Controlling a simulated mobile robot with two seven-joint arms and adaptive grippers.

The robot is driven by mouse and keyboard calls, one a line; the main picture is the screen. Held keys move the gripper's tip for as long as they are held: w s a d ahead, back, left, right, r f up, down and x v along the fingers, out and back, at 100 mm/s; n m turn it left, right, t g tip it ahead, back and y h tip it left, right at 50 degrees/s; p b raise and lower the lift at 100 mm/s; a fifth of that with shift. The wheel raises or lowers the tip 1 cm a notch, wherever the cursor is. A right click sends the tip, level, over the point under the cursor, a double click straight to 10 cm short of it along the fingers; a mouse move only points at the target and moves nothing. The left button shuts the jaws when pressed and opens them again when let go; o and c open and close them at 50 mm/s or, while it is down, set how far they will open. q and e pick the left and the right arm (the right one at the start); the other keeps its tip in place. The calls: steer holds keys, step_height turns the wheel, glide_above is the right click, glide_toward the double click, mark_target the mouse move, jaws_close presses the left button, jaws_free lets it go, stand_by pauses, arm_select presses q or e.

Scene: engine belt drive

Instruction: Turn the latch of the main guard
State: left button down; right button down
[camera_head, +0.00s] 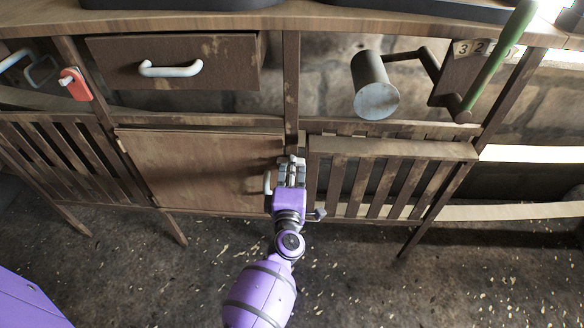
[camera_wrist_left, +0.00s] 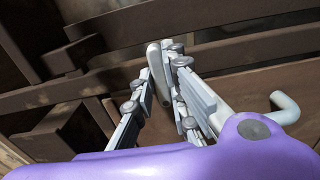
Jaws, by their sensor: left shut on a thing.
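My left gripper (camera_head: 291,172) is in front of the post between the plain wooden door (camera_head: 200,165) and the slatted guard panel (camera_head: 392,150). In the left wrist view, the fingers (camera_wrist_left: 165,95) are closed around a slim grey bar, which I take to be the latch (camera_wrist_left: 155,62); its upper end shows between them. In the head view the gripper hides most of this spot. A small grey knob (camera_head: 319,214) shows just right of my wrist, low by the slatted panel. I cannot tell how far the latch is turned. My right gripper is out of view.
A pale door handle (camera_head: 267,183) stands close left of the gripper; it also shows in the wrist view (camera_wrist_left: 285,107). Above are a drawer (camera_head: 180,60), a red tag-like part (camera_head: 75,84), a grey cylinder on a crank (camera_head: 375,88) and a green lever (camera_head: 495,60). The floor in front is clear.

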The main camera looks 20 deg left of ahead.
arm_select(q)
steer(key=c, duration=1.7)
jaws_free()
steer(key=shift+c, duration=0.2)
steer(key=v, duration=1.2)
steer(key=shift+d, duration=0.1)
